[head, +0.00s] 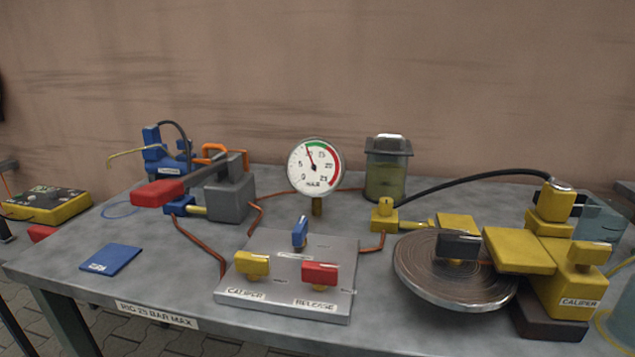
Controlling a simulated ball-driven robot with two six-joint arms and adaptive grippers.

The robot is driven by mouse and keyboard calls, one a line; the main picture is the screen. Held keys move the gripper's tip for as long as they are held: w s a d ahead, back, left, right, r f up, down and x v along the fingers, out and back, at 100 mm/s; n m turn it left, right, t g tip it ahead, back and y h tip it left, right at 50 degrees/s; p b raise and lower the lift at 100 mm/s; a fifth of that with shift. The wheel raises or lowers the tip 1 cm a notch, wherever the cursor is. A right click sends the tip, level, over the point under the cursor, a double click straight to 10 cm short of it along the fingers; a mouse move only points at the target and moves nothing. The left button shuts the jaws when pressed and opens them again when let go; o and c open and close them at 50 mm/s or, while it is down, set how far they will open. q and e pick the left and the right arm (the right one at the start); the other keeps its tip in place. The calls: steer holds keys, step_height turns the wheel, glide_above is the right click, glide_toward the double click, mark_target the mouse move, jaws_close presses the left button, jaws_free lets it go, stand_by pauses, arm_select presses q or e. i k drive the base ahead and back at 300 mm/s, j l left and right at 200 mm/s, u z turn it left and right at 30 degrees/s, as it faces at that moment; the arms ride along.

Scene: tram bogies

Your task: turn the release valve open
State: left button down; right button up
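The release valve has a red handle (320,272) and sits at the front right of a grey valve plate (290,300). The label RELEASE (315,305) is just below it. The red handle lies roughly crosswise, left to right in the picture. A yellow handle (252,263) sits to its left above the label CALIPER. A blue handle (300,233) stands behind them and points more front to back. Neither of my grippers shows in the head view.
A round pressure gauge (315,167) stands behind the plate. A brake disc (455,275) with a yellow caliper (570,275) is at right. A hand pump with a red grip (158,193) is at left. A blue booklet (110,259) lies front left. The table front before the plate is clear.

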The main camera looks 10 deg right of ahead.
mark_target(321, 275)
steer(key=l, duration=0.7)
steer(key=i+l+z, duration=0.15)
steer(key=l, duration=0.5)
